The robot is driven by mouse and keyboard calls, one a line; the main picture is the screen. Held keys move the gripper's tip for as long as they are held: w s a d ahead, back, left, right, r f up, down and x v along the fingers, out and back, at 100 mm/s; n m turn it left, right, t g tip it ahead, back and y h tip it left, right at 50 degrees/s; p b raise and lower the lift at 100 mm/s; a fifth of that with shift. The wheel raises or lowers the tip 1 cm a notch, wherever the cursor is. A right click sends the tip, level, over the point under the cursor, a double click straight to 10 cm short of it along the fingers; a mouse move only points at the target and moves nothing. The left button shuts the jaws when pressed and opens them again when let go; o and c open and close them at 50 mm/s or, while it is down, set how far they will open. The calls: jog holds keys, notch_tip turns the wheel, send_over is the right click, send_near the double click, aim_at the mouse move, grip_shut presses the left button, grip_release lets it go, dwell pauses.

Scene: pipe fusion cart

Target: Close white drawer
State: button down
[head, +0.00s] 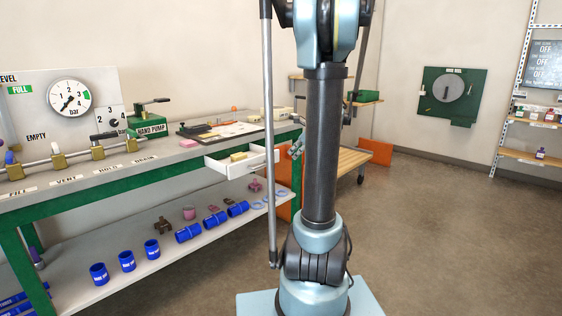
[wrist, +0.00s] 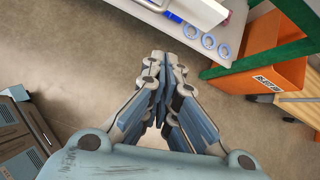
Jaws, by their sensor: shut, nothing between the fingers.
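The white drawer (head: 262,164) stands pulled out under the bench top in the head view, with a yellowish block (head: 238,156) inside it. A white corner that looks like the drawer (wrist: 205,10) shows at the top of the wrist view. My gripper (head: 297,150) is just right of the drawer front in the head view, partly hidden by my arm. In the wrist view my gripper (wrist: 166,58) is shut and empty, its fingertips apart from the white corner.
The green-framed bench (head: 120,176) carries a gauge panel and a hand pump (head: 150,127). Its lower shelf (head: 120,285) holds blue pipe pieces and rings. An orange bin (wrist: 265,60) stands right of the shelf in the wrist view. Open floor (head: 450,220) lies to the right.

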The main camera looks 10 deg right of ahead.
aim_at(250, 153)
jog(key=w+d+m, duration=0.3)
jog(key=w, duration=0.1)
jog(key=w+a+f, duration=0.6)
jog(key=w+f, duration=0.1)
jog(key=w, duration=0.2)
jog(key=shift+a+t, duration=0.2)
jog(key=shift+t, duration=0.2)
jog(key=shift+f, duration=0.1)
jog(key=w+a, duration=0.4)
jog(key=w, duration=0.1)
jog(key=w+a, duration=0.3)
jog(key=w, duration=0.2)
jog(key=w+a, duration=0.4)
jog(key=w, duration=0.1)
jog(key=shift+w+a, duration=0.3)
jog(key=shift+w, duration=0.1)
jog(key=shift+w+a, duration=0.15)
jog(key=shift+w, duration=0.05)
jog(key=shift+w, duration=0.1)
